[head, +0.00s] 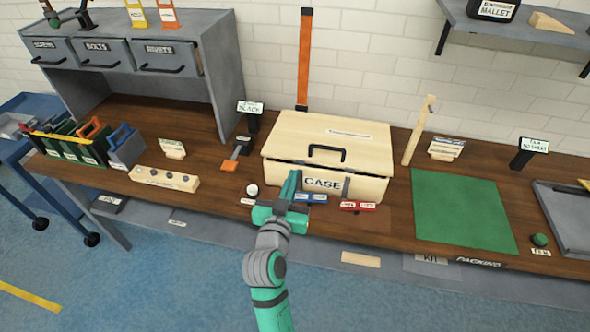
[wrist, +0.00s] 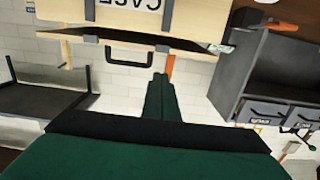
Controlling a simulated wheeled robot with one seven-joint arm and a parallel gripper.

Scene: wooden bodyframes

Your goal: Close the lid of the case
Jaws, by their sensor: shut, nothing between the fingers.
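The pale wooden case (head: 375,188) stands on the workbench with a CASE label on its front. Its lid (head: 350,130), with a dark handle (head: 327,154), is lowered but a dark gap shows between lid and body. In the wrist view the case (wrist: 190,18) appears upside down, with the dark gap running across it and the handle (wrist: 128,58) beyond. My green gripper (head: 290,184) is in front of the case's front left part. In the wrist view its fingers (wrist: 160,85) are together and empty, pointing towards the case. Contact cannot be told.
A white ball (head: 252,190), blue tags (head: 312,198) and a red tag (head: 358,206) lie along the bench front near the case. A green mat (head: 460,210) is to the right.

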